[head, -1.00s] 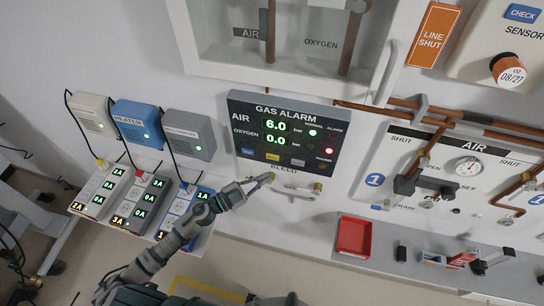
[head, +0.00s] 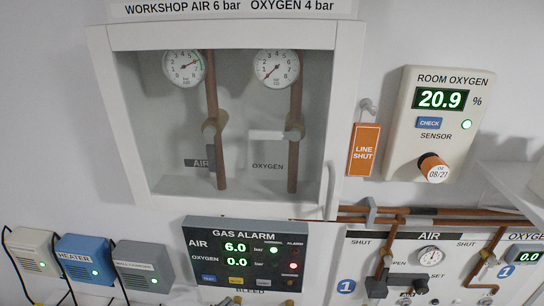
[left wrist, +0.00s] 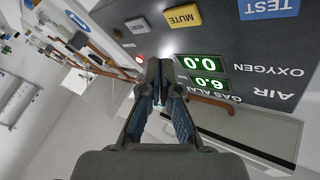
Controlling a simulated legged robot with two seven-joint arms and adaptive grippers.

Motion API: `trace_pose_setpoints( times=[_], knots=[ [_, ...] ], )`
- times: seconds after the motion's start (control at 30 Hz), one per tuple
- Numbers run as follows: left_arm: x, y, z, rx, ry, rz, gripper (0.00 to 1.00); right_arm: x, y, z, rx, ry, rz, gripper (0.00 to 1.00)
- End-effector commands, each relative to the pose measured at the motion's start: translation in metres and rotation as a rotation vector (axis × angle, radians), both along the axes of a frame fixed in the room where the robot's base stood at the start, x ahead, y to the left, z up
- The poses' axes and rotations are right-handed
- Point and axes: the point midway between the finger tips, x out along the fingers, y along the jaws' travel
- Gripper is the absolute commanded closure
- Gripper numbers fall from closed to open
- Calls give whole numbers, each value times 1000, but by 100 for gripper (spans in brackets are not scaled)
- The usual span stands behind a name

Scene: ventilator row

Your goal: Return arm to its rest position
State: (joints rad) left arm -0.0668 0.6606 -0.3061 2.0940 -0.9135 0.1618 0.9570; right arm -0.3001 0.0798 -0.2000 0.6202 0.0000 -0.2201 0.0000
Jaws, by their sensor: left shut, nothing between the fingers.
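My left gripper (left wrist: 152,72) is shut and empty in the left wrist view, its fingertips together in front of the gas alarm panel. The panel appears upside down there, with its yellow MUTE button (left wrist: 182,17) and blue TEST button (left wrist: 268,8) above the fingers. I cannot tell whether the fingertips touch it. In the head view the gas alarm panel (head: 217,258) reads AIR 6.0 and OXYGEN 0.0, with a green light and a red light lit. I cannot make out the left arm in the head view. My right gripper is in neither view.
A glazed cabinet (head: 126,120) with two gauges stands above the panel. A room oxygen sensor (head: 404,115) reads 20.9, and an orange LINE SHUT tag (head: 363,150) hangs left of it. Copper pipes (head: 430,215) run along the right. A blue heater box (head: 85,262) is lower left.

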Motion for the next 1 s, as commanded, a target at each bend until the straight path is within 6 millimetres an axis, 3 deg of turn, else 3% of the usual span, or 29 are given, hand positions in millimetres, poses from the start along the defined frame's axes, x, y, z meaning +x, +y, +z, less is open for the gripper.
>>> trace_pose_setpoints(
  times=[0.07,0.17,0.3,0.37,0.5,0.6,0.87,1.0],
  knots=[
    [4,14,-1,-83,37,146,100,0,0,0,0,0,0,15],
    [4,48,-21,-174,165,412,100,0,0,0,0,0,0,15],
    [-30,90,-90,-195,510,744,100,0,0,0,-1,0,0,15],
    [-54,97,-120,-169,671,824,100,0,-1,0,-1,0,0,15],
    [-111,95,-171,-88,984,899,100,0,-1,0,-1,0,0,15],
    [-148,87,-192,-30,1160,897,100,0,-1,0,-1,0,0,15],
    [-237,58,-219,110,1528,791,100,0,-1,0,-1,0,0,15],
    [-229,57,-271,130,1551,789,100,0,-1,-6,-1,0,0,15]
  ],
)
